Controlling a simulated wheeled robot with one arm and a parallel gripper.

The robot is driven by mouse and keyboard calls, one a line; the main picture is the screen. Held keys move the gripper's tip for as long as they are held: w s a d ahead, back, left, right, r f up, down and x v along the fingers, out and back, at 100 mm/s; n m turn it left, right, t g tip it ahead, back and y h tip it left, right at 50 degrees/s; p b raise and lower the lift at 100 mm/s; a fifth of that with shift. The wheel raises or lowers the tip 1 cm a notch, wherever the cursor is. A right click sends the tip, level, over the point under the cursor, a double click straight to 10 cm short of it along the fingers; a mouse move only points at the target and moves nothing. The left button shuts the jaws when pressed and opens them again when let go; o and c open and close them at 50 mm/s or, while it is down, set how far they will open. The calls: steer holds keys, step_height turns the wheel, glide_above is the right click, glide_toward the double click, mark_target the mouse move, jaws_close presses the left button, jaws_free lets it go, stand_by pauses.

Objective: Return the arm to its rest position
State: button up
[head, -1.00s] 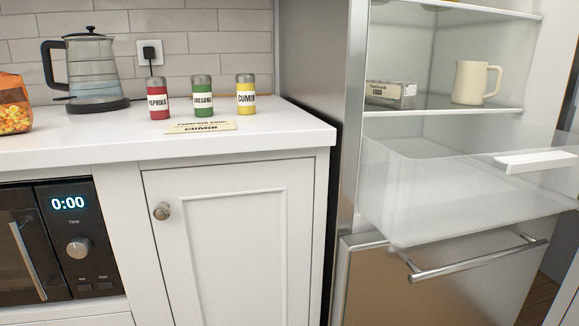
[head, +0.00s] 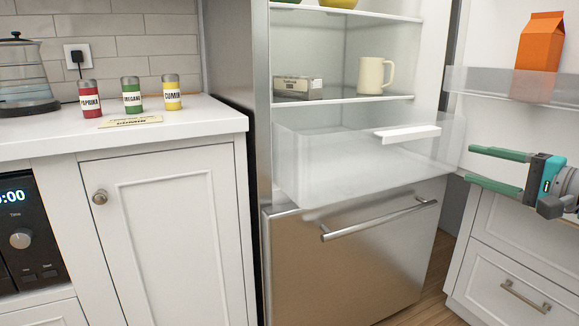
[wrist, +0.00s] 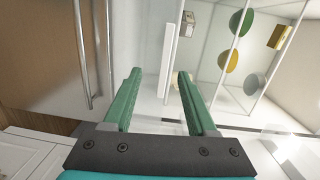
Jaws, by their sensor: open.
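My gripper (head: 497,172) has two green fingers and a teal body. It shows at the right of the head view, in front of the open fridge door. Its fingers are apart with nothing between them, and they point left toward the fridge. In the wrist view the gripper (wrist: 158,100) is also open and empty. The pulled-out clear drawer (head: 330,172) of the fridge, with a white handle (head: 408,134), is to the left of the gripper in the head view. The white handle also shows in the wrist view (wrist: 166,62), beyond the fingertips.
The fridge shelf (head: 345,98) holds a cream pitcher (head: 371,76) and a small box (head: 297,88). An orange carton (head: 540,42) stands in the open door's bin (head: 490,80). Paprika (head: 90,100), oregano (head: 132,97) and cumin (head: 172,94) jars stand on the counter (head: 200,118).

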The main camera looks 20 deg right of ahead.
steer(key=w+a+f+n+g+y, duration=0.2)
steer(key=w+a+n, duration=0.15)
steer(key=a, duration=0.45)
steer(key=w+a+f+n+g+y, duration=0.2)
steer(key=w+a+g, duration=0.15)
steer(key=a, duration=0.55)
steer(key=a+f+n+g+p, duration=0.15)
steer(key=a+f, duration=0.25)
steer(key=a, duration=0.4)
steer(key=a+f+n+g, duration=0.2)
steer(key=a+f+g, duration=0.15)
steer(key=a, duration=0.35)
steer(key=s+a+f+n+g+h+p, duration=0.2)
steer(key=s+a+f+n+g, duration=0.25)
steer(key=s+a+f, duration=0.5)
steer(key=s+d+f+n+g+h, duration=0.1)
steer(key=s+d+f+g+h, duration=0.1)
steer(key=s, duration=0.4)
steer(key=s+d+f+n+g+h, duration=0.1)
steer(key=s+d+f+h, duration=0.1)
steer(key=s+f, duration=0.3)
steer(key=shift+s+g+h+p, duration=0.3)
steer(key=shift+s+g, duration=0.1)
steer(key=shift+a+f, duration=0.1)
steer(key=shift+a, duration=0.1)
